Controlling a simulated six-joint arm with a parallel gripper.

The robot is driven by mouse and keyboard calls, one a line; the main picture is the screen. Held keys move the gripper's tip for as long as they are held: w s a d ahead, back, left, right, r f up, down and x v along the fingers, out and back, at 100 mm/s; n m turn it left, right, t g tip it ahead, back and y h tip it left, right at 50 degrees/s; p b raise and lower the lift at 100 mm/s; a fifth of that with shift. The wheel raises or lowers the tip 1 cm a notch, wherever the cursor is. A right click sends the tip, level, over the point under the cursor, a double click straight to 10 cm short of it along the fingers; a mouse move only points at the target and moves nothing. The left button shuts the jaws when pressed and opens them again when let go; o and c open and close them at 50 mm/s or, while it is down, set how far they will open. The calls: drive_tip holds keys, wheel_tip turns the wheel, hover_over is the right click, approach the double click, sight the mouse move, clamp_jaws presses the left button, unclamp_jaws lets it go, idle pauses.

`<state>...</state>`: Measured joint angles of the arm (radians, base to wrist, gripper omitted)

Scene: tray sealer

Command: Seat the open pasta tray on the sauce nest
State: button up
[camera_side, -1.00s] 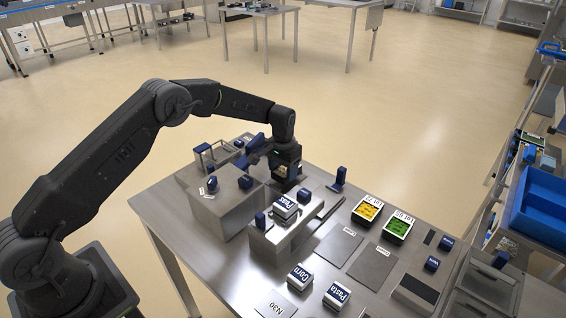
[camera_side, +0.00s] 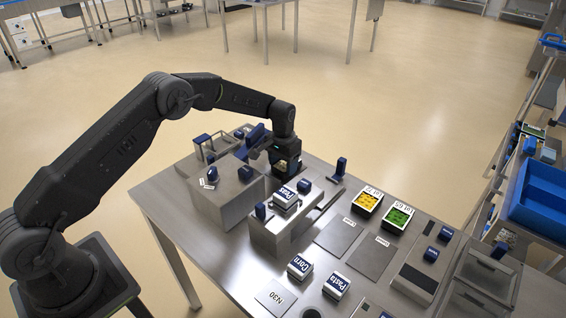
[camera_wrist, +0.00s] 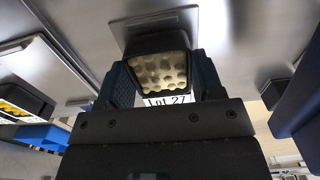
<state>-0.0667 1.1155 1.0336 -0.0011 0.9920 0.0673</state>
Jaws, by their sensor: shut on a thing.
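My gripper (camera_side: 287,166) is low over the steel table, behind the raised block with the white-and-blue Pasta box (camera_side: 286,197). In the wrist view its dark blue fingers are closed on both sides of the open pasta tray (camera_wrist: 160,70). The tray is black, filled with pale beige pieces, with a "Lot 27" label on its near edge. A grey plate (camera_wrist: 160,20) shows just beyond the tray; I cannot tell whether they touch. No readable mark shows which fixture is the sauce nest.
A yellow-filled tray (camera_side: 369,201) and a green-filled tray (camera_side: 398,216) stand at the right, behind two flat grey plates. Boxes marked Corn (camera_side: 299,267) and Pasta (camera_side: 336,287) stand in front. An upright blue handle (camera_side: 340,168) is right of my gripper.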

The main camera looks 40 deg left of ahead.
drive_tip(key=o, duration=1)
drive_tip(key=shift+o, duration=0.2)
drive_tip(key=shift+r, duration=4.05)
drive_tip(key=s+d+r+t, duration=0.1)
drive_tip(key=s+r, duration=0.6)
drive_tip(key=r, duration=0.3)
drive_tip(key=s+d+r+t, duration=0.1)
drive_tip(key=s+r+t, duration=0.1)
drive_tip(key=s+r, duration=0.7)
drive_tip(key=s+d+t, duration=0.2)
drive_tip(key=s, duration=2)
drive_tip(key=shift+r+t, duration=0.3)
drive_tip(key=shift+r, duration=0.15)
